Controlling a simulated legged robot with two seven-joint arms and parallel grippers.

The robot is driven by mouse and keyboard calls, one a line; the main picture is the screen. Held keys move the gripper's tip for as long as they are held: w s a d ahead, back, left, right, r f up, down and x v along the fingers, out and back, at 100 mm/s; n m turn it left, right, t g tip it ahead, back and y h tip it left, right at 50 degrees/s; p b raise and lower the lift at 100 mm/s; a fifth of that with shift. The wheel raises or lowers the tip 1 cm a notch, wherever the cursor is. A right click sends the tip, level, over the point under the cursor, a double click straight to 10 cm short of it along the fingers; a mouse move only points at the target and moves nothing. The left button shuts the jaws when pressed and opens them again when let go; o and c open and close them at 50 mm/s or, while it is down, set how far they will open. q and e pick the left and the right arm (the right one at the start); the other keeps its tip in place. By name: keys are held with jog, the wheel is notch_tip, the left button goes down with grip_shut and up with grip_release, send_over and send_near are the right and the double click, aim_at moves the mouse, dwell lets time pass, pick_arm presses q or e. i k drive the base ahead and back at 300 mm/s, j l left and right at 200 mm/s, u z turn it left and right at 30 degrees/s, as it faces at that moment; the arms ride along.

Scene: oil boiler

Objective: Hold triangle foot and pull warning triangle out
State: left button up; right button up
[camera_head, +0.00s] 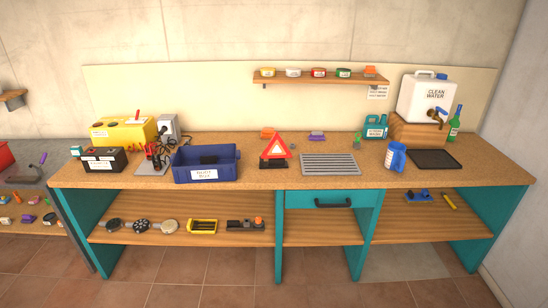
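The warning triangle (275,147) is red with a pale centre. It stands upright on the workbench, left of the metal grate and right of the blue bin. Its dark triangle foot (273,163) sits under it on the bench top, with the triangle's lower edge at the foot. Neither of my grippers shows in the head view, so nothing is seen touching the triangle or its foot.
A blue bin (206,176) stands close on the triangle's left. A metal grate (330,170) lies on its right. A blue jug (395,157) and a black tray (433,159) are further right. The bench (300,183) is clear in front of the triangle.

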aim_at(276, 148)
jog(key=i+l+u, duration=0.25)
jog(key=i+l, duration=0.4)
jog(key=i, duration=0.15)
